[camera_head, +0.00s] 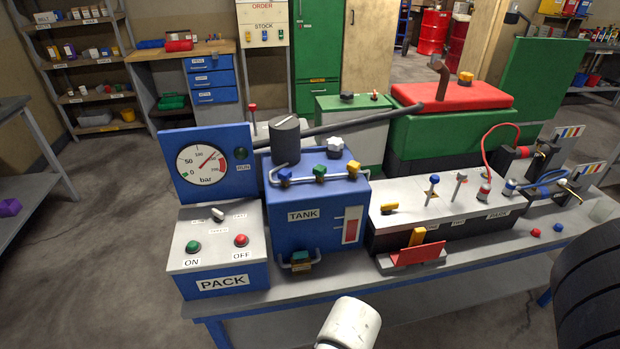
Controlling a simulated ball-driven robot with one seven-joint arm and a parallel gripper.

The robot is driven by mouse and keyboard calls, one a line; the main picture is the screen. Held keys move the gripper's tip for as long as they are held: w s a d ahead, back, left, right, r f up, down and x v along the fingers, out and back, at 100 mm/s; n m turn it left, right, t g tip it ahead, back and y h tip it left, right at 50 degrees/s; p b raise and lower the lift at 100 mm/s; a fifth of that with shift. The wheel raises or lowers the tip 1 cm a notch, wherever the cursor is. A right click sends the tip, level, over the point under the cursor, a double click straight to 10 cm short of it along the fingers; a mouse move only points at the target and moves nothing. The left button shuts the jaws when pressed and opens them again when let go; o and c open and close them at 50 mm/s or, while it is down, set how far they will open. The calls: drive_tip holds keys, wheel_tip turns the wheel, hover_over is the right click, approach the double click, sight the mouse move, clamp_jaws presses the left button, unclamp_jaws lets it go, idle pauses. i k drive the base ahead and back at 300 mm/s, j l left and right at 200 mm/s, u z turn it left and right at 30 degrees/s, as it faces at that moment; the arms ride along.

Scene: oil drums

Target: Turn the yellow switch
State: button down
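A small yellow switch (389,208) lies low on the left of the grey-topped control box (445,195), beside a blue-topped lever (433,185) and a grey lever (459,186). Other yellow parts show: an upright yellow piece (417,237) behind a red plate on the box's front, and a yellow valve handle (354,168) on the blue tank (290,237). I cannot tell from the picture which the task means. A white rounded part of my arm shows at the bottom centre, below the bench edge. My gripper is not in view.
The grey bench (330,283) carries the PACK box (220,262) with green and red buttons, a bar gauge (202,162), and cables at right. A green and red machine (452,97) stands behind. A large black ribbed object (590,290) blocks the lower right.

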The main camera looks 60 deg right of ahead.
sight(386, 208)
drive_tip(key=z, duration=1.55)
